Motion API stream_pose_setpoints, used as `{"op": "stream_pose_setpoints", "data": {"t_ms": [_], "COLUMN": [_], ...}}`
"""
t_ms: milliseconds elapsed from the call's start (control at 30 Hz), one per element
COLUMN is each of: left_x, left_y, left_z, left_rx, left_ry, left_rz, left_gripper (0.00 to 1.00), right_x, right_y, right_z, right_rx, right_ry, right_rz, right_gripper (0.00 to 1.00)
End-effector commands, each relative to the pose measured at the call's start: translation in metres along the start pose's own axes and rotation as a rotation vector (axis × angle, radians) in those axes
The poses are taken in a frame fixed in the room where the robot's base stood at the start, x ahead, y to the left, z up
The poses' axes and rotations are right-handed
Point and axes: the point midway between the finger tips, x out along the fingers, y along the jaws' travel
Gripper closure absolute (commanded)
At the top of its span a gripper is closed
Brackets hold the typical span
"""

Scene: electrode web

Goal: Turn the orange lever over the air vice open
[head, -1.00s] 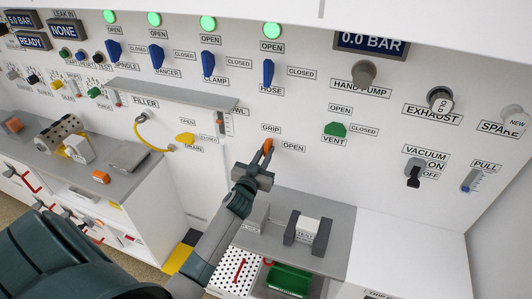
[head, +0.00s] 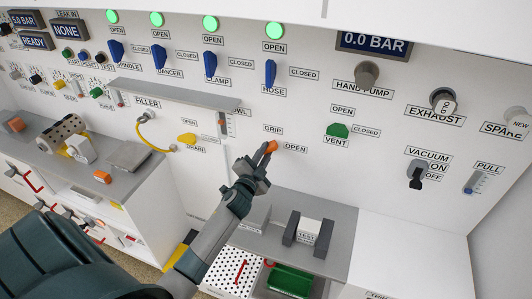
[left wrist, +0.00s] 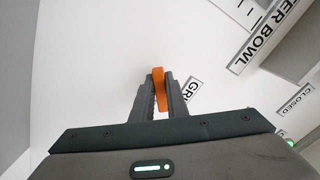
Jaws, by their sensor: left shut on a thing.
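The orange lever (head: 271,146) is on the white wall panel, between the GRIP label above it and the OPEN label at its right. It leans to the upper right. My left gripper (head: 262,158) is shut on the lever from below left, its fingers covering part of it. In the left wrist view the orange lever (left wrist: 159,90) stands between the two grey fingertips. The grey air vice (head: 290,228) stands on the shelf below, with a white block (head: 309,230) between its jaws. My right gripper is not in view.
The green VENT lever (head: 337,130) is to the right, and the blue HOSE lever (head: 270,73) is above. The yellow DRAIN lever (head: 187,138) is to the left. A green tray (head: 290,279) lies below the shelf. The panel just right of the OPEN label is bare.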

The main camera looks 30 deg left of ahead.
Motion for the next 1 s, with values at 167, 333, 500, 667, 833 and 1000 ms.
{"op": "stream_pose_setpoints", "data": {"t_ms": [167,333,500,667,833,1000], "left_x": [-0.0001,-0.0001,-0.0002,-0.0002,-0.0002,-0.0003], "left_y": [-0.0019,-0.0035,-0.0049,-0.0058,-0.0061,-0.0060], "left_z": [-0.0006,-0.0010,-0.0018,-0.0021,-0.0025,-0.0028], "left_rx": [0.170,0.328,0.472,0.575,0.642,0.671], "left_ry": [0.001,0.001,0.002,0.001,0.001,0.001], "left_rz": [0.000,0.001,0.000,0.001,0.001,0.001], "left_gripper": [1.00,1.00,1.00,1.00,1.00,1.00], "right_x": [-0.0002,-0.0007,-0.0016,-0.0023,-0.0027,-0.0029], "right_y": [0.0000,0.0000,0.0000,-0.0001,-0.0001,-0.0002], "right_z": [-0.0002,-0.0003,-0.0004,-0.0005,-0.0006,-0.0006], "right_rx": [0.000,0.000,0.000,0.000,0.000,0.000], "right_ry": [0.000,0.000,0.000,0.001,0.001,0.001], "right_rz": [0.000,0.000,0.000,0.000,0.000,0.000], "right_gripper": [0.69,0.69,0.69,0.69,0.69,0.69]}}
